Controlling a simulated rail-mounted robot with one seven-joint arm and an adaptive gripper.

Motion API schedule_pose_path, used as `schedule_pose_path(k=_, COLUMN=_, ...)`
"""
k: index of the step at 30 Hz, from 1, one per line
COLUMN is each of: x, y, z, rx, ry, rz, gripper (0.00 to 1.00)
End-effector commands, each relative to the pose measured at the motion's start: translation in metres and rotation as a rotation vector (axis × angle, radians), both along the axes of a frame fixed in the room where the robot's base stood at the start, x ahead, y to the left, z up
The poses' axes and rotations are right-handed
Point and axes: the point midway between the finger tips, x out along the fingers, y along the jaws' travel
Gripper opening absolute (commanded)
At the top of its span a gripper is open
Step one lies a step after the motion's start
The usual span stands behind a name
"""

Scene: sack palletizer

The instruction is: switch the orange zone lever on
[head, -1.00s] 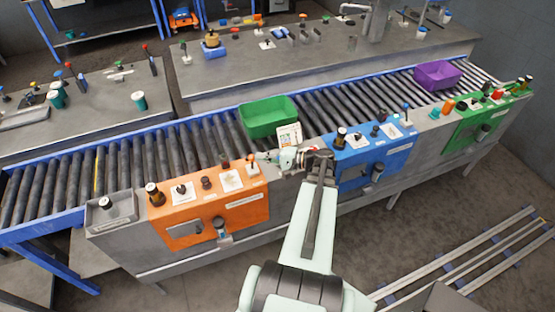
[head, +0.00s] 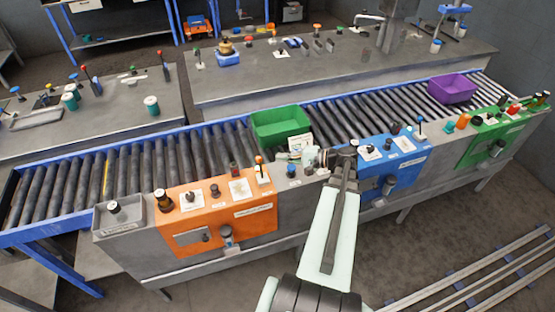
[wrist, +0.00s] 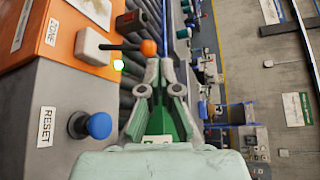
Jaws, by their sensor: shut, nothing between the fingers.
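The orange zone lever (head: 259,161) stands at the right end of the orange panel (head: 243,222), near its back edge. In the wrist view the lever's orange ball knob (wrist: 148,47) ends a dark rod that comes out of a white block (wrist: 91,46). A small green light glows beside the rod. My gripper (wrist: 163,82) is shut and empty, with its fingers close to the knob in the picture; I cannot tell whether they touch. In the head view my gripper (head: 310,158) is to the right of the lever, partly hidden by my arm.
A blue RESET button (wrist: 99,125) sits on the grey housing near my gripper. A green bin (head: 281,128) and a purple bin (head: 452,89) stand on the roller conveyor (head: 205,145). The blue panel (head: 400,170) is to the right, with knobs and a lever.

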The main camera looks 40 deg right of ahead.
Motion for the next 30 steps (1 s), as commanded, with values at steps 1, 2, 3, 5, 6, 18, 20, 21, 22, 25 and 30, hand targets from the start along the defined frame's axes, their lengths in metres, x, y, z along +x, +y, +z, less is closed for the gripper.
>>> schedule_pose_path(k=1, x=-0.008, y=-0.009, z=0.0, rx=-0.005, ry=-0.002, rz=-0.005, gripper=0.0)
schedule_pose_path(k=2, x=-0.013, y=-0.013, z=0.003, rx=-0.005, ry=-0.002, rz=-0.005, gripper=0.0)
schedule_pose_path(k=3, x=-0.018, y=-0.018, z=0.007, rx=-0.003, ry=-0.002, rz=-0.006, gripper=0.0)
schedule_pose_path(k=5, x=-0.026, y=-0.026, z=0.012, rx=-0.004, ry=-0.003, rz=-0.005, gripper=0.0)
schedule_pose_path(k=6, x=-0.032, y=-0.03, z=0.016, rx=-0.004, ry=-0.003, rz=-0.004, gripper=0.0)
schedule_pose_path(k=18, x=-0.061, y=-0.055, z=0.038, rx=-0.001, ry=-0.001, rz=-0.002, gripper=0.0)
schedule_pose_path(k=20, x=-0.062, y=-0.055, z=0.038, rx=-0.001, ry=-0.001, rz=-0.002, gripper=0.0)
schedule_pose_path(k=21, x=-0.062, y=-0.055, z=0.039, rx=-0.001, ry=-0.001, rz=-0.001, gripper=0.0)
schedule_pose_path(k=22, x=-0.062, y=-0.055, z=0.039, rx=-0.001, ry=-0.001, rz=-0.001, gripper=0.0)
schedule_pose_path(k=25, x=-0.062, y=-0.055, z=0.039, rx=0.0, ry=-0.001, rz=-0.001, gripper=0.0)
schedule_pose_path(k=30, x=-0.062, y=-0.055, z=0.039, rx=-0.001, ry=-0.001, rz=-0.001, gripper=0.0)
